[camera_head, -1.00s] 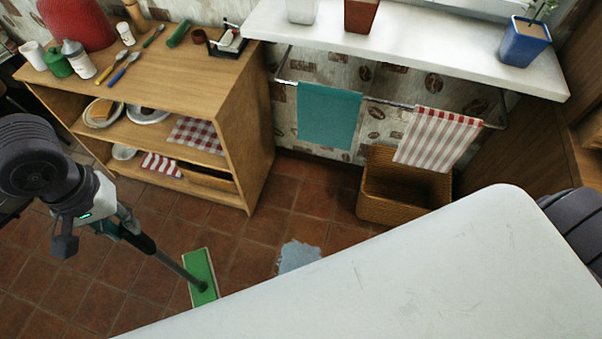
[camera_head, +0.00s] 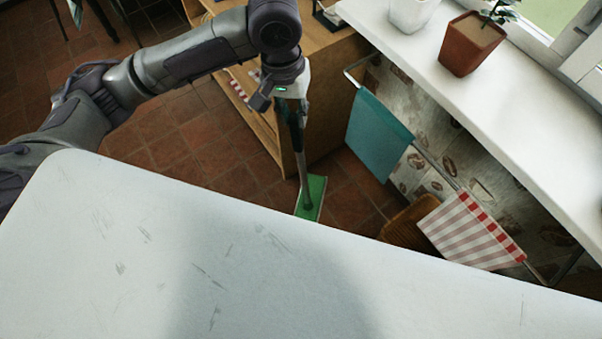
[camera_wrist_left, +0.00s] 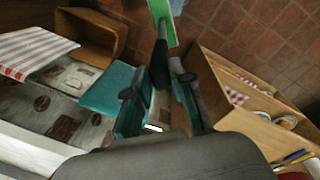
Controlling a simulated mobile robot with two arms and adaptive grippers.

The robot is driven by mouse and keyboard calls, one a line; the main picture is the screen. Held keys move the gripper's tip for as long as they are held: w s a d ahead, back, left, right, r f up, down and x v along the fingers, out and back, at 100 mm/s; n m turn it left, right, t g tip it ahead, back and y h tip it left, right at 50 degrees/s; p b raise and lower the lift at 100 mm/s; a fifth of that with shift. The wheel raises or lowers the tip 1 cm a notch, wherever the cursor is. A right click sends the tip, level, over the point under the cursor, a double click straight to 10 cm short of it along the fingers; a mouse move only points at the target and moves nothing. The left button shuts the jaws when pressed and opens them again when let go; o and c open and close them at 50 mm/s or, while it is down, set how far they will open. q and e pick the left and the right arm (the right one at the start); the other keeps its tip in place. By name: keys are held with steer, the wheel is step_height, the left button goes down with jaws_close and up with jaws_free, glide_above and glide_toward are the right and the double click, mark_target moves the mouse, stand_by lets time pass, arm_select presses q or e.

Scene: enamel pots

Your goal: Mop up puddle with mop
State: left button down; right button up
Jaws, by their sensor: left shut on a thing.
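The mop has a grey handle (camera_head: 303,160) and a flat green head (camera_head: 314,192) low over the floor, just past the near corner of the wooden shelf unit. I cannot tell if the head touches the tiles. My left gripper (camera_head: 292,108) is shut on the mop's handle, which slants down from it. In the left wrist view the gripper's fingers (camera_wrist_left: 160,88) are around the dark handle (camera_wrist_left: 159,64), and the green head (camera_wrist_left: 163,18) is at the top edge. My right gripper is out of view.
The wooden shelf unit (camera_head: 322,95) stands close beside the mop. A rail holds a teal towel (camera_head: 378,135) and a striped towel (camera_head: 470,232) above a wicker basket (camera_head: 405,222). Potted plants (camera_head: 472,42) stand on the white sill. A scratched white surface (camera_head: 110,235) hides the near floor.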

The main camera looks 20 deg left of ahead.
arm_select(q)
steer(key=w+d+f+n+t+h, duration=0.25)
steer(key=w+d+f+n, duration=0.25)
steer(key=w+f, duration=0.6)
steer(key=s+a+f+n+t+b, duration=0.1)
steer(key=s+a+f+b, duration=0.1)
steer(key=f, duration=0.7)
steer(key=s+a+f+n+t+b, duration=0.1)
steer(key=s+f+n+b, duration=0.1)
steer(key=f, duration=0.6)
steer(key=s+a+f+n+t+b, duration=0.1)
steer(key=s+f, duration=0.3)
steer(key=f, duration=0.5)
steer(key=shift+s+a+f+n+h+b, duration=0.3)
steer(key=shift+a+f+n+h+b, duration=0.1)
steer(key=shift+a+b, duration=0.45)
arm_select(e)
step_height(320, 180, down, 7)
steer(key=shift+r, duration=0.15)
arm_select(q)
steer(key=shift+r, duration=0.1)
steer(key=shift+f+b, duration=0.55)
steer(key=shift+f, duration=0.45)
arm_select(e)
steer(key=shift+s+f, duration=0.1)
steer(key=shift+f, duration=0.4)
